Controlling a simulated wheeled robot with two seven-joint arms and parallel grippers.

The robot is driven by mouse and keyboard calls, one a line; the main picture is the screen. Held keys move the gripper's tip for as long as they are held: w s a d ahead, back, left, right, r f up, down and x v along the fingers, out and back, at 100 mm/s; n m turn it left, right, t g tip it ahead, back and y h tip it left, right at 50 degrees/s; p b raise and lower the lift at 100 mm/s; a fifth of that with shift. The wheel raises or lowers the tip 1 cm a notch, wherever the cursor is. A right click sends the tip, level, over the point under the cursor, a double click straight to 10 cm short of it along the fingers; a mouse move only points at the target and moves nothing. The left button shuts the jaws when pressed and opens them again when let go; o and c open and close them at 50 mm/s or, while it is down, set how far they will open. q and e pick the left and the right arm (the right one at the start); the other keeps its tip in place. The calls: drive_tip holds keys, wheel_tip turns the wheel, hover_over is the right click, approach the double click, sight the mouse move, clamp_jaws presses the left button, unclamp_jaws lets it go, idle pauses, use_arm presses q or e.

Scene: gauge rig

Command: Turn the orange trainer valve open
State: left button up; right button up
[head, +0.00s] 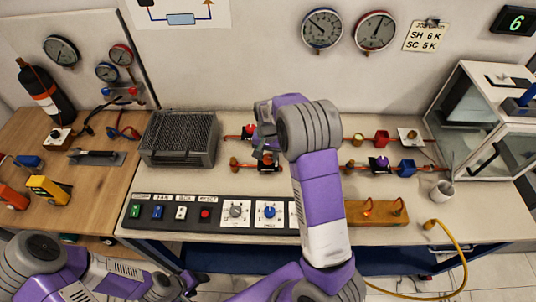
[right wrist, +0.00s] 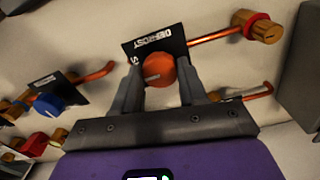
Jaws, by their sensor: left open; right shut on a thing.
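The orange trainer valve's round knob (right wrist: 160,71) shows in the right wrist view, in front of a black plate lettered DEFROST (right wrist: 155,45). A pale pointer line runs nearly level across the knob's left part. My right gripper (right wrist: 160,88) has one finger on each side of the knob and is shut on it. In the head view my right gripper (head: 266,152) is over the bench's middle pipes and mostly hides the valve. My left gripper (head: 190,282) is low at the left, in front of the bench, open and away from the valve.
A blue valve (head: 407,166) and a purple valve (head: 383,162) sit on pipes at the right. A finned grey box (head: 178,139) stands left of the valve. A switch panel (head: 168,212) lies along the front. A yellow hose (head: 460,250) hangs at the right.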

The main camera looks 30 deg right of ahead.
sight(268, 157)
drive_tip(key=shift+n, duration=0.4)
drive_tip(key=n, duration=0.3)
drive_tip(key=shift+n, duration=0.3)
drive_tip(key=n, duration=0.4)
drive_tip(key=shift+n, duration=0.3)
drive_tip(key=n+p, duration=0.1)
drive_tip(key=n, duration=0.3)
drive_tip(key=shift+r, duration=0.1)
drive_tip(key=shift+w+n+p, duration=0.1)
drive_tip(key=shift+n+p, duration=0.2)
drive_tip(key=shift+n, duration=2.2)
drive_tip(key=o, duration=1.1)
wheel_tip(268, 157, up, 8)
drive_tip(key=shift+f+p, duration=0.25)
drive_tip(key=shift+p, duration=0.15)
